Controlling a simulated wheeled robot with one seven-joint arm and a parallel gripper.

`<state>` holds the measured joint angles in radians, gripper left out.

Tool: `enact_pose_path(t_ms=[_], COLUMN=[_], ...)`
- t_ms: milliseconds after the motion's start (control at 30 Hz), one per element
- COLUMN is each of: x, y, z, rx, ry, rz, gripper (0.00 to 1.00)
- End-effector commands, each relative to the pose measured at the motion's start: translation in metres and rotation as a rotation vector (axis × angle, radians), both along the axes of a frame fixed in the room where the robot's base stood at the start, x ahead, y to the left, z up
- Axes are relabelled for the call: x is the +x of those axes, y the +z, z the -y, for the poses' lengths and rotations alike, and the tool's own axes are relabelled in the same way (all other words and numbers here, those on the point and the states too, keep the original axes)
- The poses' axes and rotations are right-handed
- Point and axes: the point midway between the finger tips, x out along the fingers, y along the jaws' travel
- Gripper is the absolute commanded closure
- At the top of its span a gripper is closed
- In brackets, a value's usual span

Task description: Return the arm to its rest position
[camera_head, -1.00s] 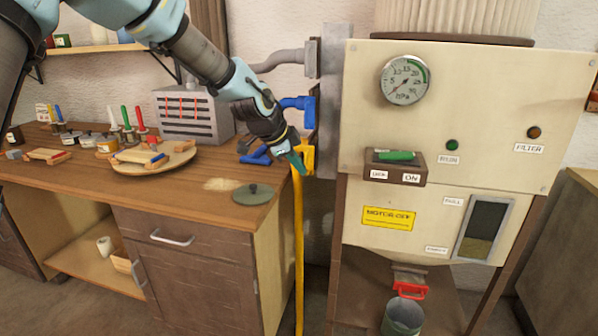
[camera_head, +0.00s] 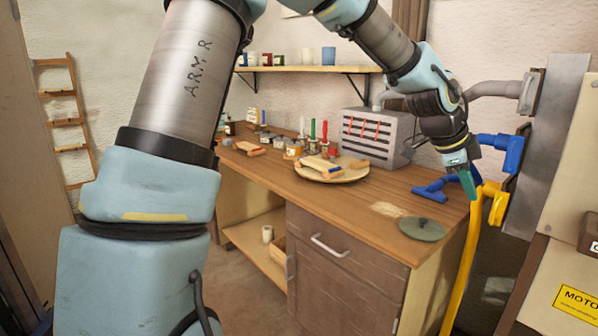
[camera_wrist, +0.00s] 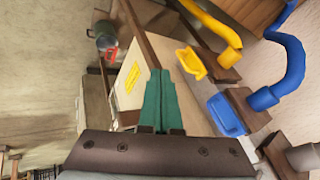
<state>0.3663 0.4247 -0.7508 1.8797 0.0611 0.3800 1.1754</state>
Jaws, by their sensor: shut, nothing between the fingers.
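My gripper (camera_head: 467,183) hangs at the right end of the workbench in the head view, its green fingers pointing down, beside the yellow hose and the blue pipe fitting. In the wrist view the green fingers (camera_wrist: 158,100) are together with nothing between them. My arm reaches across the upper part of the head view, bent at the elbow. In the head view I cannot tell whether the fingertips touch the yellow hose (camera_head: 465,262); in the wrist view they appear apart from its yellow handle (camera_wrist: 190,64).
The workbench (camera_head: 290,195) holds a round board (camera_head: 352,175), a grey vented box (camera_head: 372,135) and a dark green lid (camera_head: 421,229). A blue fitting (camera_head: 500,143) and a grey pipe (camera_head: 495,89) are close right of my gripper. A ladder (camera_head: 68,121) leans at left.

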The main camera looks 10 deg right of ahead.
Motion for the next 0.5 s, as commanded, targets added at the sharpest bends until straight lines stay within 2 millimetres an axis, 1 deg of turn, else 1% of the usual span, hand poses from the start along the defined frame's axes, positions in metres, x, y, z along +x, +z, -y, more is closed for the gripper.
enact_pose_path(t_ms=[67, 167, 200, 233, 267, 300, 333, 367, 400, 467, 500], x=[0.016, 0.042, 0.052, 0.059, 0.065, 0.072, 0.076, 0.079, 0.081, 0.081, 0.078], y=[-0.012, -0.031, -0.039, -0.044, -0.049, -0.056, -0.060, -0.064, -0.069, -0.076, -0.080], z=[-0.027, -0.081, -0.107, -0.127, -0.148, -0.176, -0.198, -0.219, -0.248, -0.291, -0.320], rx=[0.036, 0.096, 0.119, 0.135, 0.149, 0.166, 0.177, 0.185, 0.196, 0.205, 0.208], ry=[0.093, 0.288, 0.384, 0.459, 0.536, 0.639, 0.718, 0.799, 0.909, 1.078, 1.194], rz=[-0.026, -0.084, -0.112, -0.134, -0.157, -0.186, -0.209, -0.231, -0.263, -0.311, -0.345], gripper=[1.00, 1.00, 1.00, 1.00, 1.00, 1.00, 1.00, 1.00, 1.00, 1.00, 1.00])
